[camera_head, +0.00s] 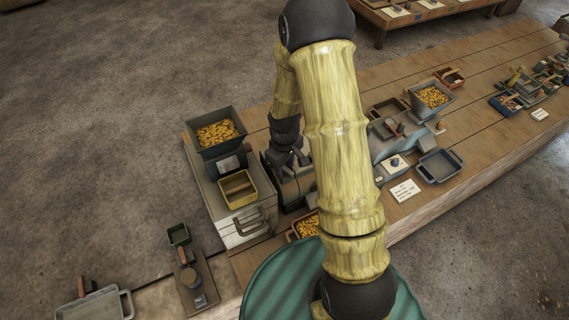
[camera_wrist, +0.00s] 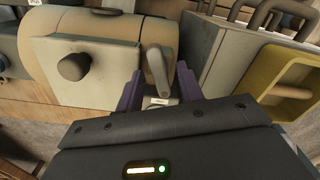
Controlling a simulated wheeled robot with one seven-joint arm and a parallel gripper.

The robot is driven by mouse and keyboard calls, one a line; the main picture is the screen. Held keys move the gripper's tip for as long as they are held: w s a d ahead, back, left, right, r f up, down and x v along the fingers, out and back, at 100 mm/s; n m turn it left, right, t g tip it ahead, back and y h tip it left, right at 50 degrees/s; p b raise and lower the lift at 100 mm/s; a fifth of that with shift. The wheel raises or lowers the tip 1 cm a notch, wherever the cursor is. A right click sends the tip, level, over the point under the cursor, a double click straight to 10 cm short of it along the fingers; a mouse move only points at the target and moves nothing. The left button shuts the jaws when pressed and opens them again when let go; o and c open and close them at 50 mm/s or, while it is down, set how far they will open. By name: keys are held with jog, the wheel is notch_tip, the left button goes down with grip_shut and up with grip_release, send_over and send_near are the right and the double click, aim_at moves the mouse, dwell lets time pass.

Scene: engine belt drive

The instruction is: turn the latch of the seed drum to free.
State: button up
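In the wrist view the seed drum (camera_wrist: 110,28) is a tan rounded body with a flat front plate and a dark round knob (camera_wrist: 74,66). To its right is the latch, a grey lever (camera_wrist: 156,66) standing nearly upright with a slight tilt. A small pale label lies below it; I cannot read it. My gripper (camera_wrist: 159,78) is open, its two purple fingers on either side of the lever with a narrow gap at each. Contact cannot be told. In the head view my gripper (camera_head: 287,158) is beside the dark machine, and my arm hides most of the drum.
A grey hopper of yellow seed (camera_head: 217,133) and a yellow tray (camera_head: 238,189) stand on a pale box close left of my gripper. The yellow tray also shows at the right of the wrist view (camera_wrist: 272,80). Another seed hopper (camera_head: 432,97) stands farther right on the bench.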

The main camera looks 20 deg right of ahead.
grip_shut()
jog(key=m+b, duration=0.1)
jog(key=m, duration=0.2)
jog(key=shift+f, duration=0.1)
jog(key=shift+m, duration=0.8)
grip_release()
